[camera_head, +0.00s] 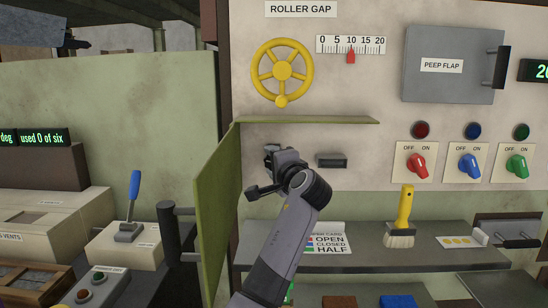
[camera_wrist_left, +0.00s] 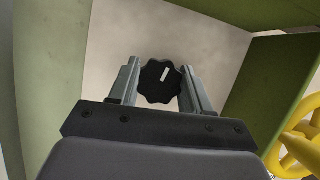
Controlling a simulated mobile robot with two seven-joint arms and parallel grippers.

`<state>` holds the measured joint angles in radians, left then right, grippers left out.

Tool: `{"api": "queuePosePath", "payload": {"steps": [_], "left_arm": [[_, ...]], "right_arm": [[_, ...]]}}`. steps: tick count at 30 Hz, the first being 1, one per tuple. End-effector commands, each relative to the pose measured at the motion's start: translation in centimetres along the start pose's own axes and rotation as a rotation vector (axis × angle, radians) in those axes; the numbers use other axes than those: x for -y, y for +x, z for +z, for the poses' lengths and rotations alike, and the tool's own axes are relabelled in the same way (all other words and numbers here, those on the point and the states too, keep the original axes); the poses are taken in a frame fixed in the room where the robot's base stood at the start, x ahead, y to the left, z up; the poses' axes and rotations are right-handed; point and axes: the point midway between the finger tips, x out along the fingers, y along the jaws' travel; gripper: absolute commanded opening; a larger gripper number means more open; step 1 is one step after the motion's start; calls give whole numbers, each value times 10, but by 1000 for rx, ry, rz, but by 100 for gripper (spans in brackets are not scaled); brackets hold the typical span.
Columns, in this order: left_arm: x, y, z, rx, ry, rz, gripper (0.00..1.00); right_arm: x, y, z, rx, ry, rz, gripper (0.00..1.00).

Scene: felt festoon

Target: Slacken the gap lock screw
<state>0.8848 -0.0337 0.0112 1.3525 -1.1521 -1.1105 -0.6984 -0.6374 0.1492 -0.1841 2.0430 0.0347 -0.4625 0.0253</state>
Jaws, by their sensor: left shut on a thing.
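The gap lock screw appears to be the black lobed knob (camera_wrist_left: 161,82) with a white mark, on the pale wall in the left wrist view. My left gripper (camera_wrist_left: 159,88) has its two fingers on either side of this knob and is shut on it. In the head view my left gripper (camera_head: 270,160) reaches the panel below the yellow handwheel (camera_head: 281,72), and it hides the knob there. My right gripper is not in view.
An open green door (camera_head: 219,205) stands left of my left gripper, with a green ledge (camera_head: 320,120) just above. The roller gap scale (camera_head: 350,45) has its red pointer near 10. Below, a grey shelf (camera_head: 370,258) holds a yellow-handled brush (camera_head: 402,220).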

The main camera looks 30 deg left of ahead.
Motion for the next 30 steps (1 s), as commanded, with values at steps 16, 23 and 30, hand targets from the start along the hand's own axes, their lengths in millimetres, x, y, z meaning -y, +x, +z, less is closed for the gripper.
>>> {"api": "queuePosePath", "payload": {"steps": [16, 23, 30], "left_arm": [[2, 2, 5, 12, -239, 93, 18], [1, 2, 5, 12, -254, 100, 18], [0, 3, 5, 13, -252, 101, 18]], "right_arm": [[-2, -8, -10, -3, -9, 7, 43], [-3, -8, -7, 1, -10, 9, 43], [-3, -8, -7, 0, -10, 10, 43]]}}
